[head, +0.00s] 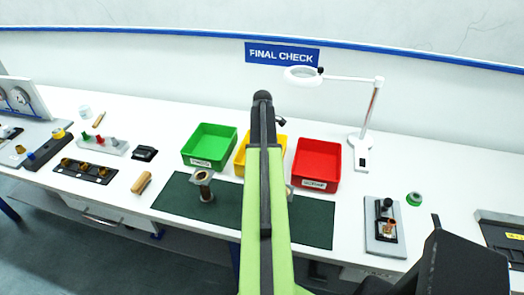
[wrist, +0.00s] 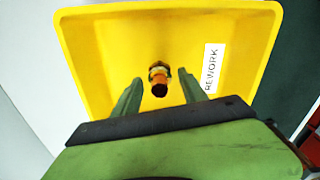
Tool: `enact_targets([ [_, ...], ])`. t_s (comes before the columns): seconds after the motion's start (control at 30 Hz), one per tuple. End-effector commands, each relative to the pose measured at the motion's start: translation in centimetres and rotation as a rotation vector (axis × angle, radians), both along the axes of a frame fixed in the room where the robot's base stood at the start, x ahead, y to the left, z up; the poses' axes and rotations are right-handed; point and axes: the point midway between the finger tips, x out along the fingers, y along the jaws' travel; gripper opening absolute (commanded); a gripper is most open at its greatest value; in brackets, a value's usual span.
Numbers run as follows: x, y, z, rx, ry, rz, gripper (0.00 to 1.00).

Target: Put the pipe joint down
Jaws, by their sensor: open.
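The pipe joint (wrist: 158,80), a small orange-copper fitting with a brass-coloured collar, shows inside the yellow bin (wrist: 90,45) labelled REWORK in the wrist view. My gripper (wrist: 161,92) is open above the bin, one finger on each side of the joint. A gap shows between the joint and each finger. How far the fingertips are above the bin floor I cannot tell. In the head view the yellow bin (head: 240,160) is partly hidden behind my arm, and the joint and gripper are hidden there.
A green bin (head: 209,145) and a red bin (head: 317,163) flank the yellow one. A flanged part (head: 203,186) stands on the dark green mat (head: 315,222). A magnifier lamp (head: 363,150) and a grey fixture (head: 384,243) are at right. Several small items lie at left.

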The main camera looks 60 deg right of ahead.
Motion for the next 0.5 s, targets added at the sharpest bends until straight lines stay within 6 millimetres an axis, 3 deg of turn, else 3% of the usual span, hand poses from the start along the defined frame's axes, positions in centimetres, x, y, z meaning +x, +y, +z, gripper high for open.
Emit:
enact_targets([
  [0.3, 0.0, 0.0, 7.4, 0.0, 0.0, 0.0, 0.5],
  [0.5, 0.0, 0.0, 11.0, 0.0, 0.0, 0.0, 0.5],
])
